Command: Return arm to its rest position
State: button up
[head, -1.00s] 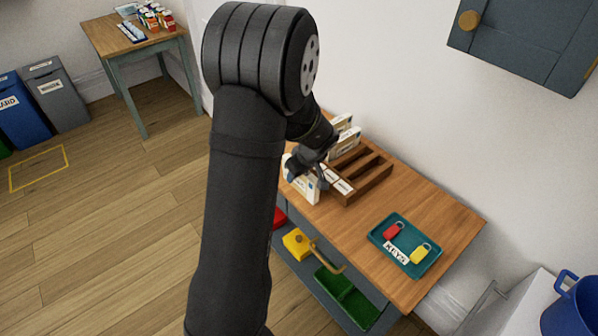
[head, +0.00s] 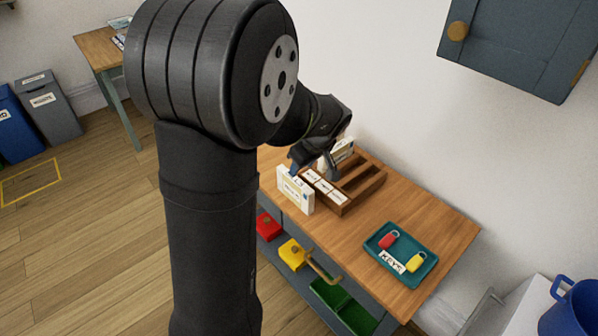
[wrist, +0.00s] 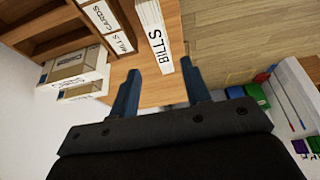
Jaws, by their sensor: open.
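My arm rises through the middle of the head view and bends over the wooden table (head: 415,235). My gripper (head: 308,167) is above the table's left part, just by a white box (head: 295,190) standing at the front left edge. In the wrist view my gripper (wrist: 160,90) is open, its two blue fingers apart. The white box, marked BILLS (wrist: 158,38), stands ahead of the fingertips, apart from them as far as I can tell. Nothing is held.
A wooden sorter (head: 350,192) with labelled compartments sits beside the box. More boxes (wrist: 75,72) stand behind it. A teal tray (head: 375,252) with red and yellow key tags lies at right. Shelf bins (head: 290,255) are below. A wall cabinet (head: 515,45) hangs upper right.

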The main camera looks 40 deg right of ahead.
aim_at(295, 180)
jog(key=shift+s+r, duration=0.2)
jog(key=shift+r, duration=0.2)
jog(key=shift+f, duration=0.1)
jog(key=x, duration=1.2)
jog(key=shift+w+f, duration=0.1)
notch_tip(295, 180, up, 2)
jog(key=shift+r, duration=0.5)
